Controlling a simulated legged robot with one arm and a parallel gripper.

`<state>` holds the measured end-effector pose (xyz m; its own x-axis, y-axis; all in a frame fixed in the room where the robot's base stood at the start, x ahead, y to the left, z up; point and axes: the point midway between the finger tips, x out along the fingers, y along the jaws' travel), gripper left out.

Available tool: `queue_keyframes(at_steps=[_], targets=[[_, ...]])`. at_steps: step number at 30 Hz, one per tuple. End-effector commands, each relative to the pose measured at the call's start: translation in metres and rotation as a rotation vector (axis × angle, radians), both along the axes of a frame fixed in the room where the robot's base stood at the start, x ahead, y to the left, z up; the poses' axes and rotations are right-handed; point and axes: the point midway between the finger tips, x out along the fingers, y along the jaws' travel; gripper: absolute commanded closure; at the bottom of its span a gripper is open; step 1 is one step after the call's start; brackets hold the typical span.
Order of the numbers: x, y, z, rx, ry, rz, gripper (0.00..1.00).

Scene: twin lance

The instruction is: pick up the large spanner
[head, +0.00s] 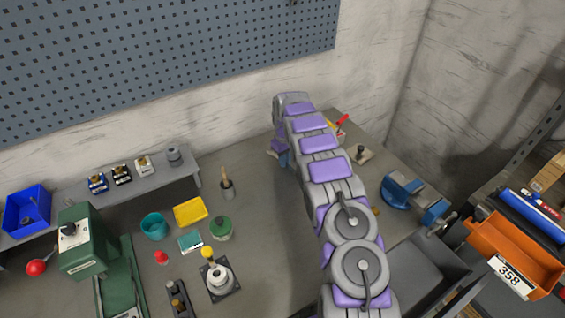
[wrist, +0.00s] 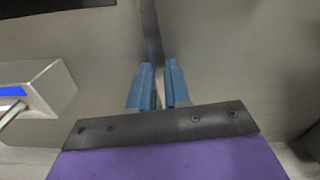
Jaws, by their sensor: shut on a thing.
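My gripper (wrist: 160,75) shows in the wrist view with its two blue fingers close together around a narrow grey bar. The bar, which looks like the large spanner (wrist: 151,38), runs up and away from between the fingertips. Its ends are not clear. In the head view my gripper (head: 285,158) is a small blue patch, partly hidden by my arm, over the back of the bench. I cannot make out the spanner in the head view.
The bench (head: 260,205) is clear just left of my arm. A blue vise (head: 403,191) is at the right. The wall is close behind.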

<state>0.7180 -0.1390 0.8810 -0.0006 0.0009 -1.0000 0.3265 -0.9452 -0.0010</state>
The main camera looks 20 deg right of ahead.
Motion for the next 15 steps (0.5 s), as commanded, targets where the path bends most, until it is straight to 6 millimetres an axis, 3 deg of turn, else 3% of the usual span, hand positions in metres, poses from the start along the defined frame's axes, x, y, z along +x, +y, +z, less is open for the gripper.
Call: queue_keyframes(at_steps=[15], targets=[[0.0000,-0.0004,0.0033,0.000,0.000,0.000,1.00]])
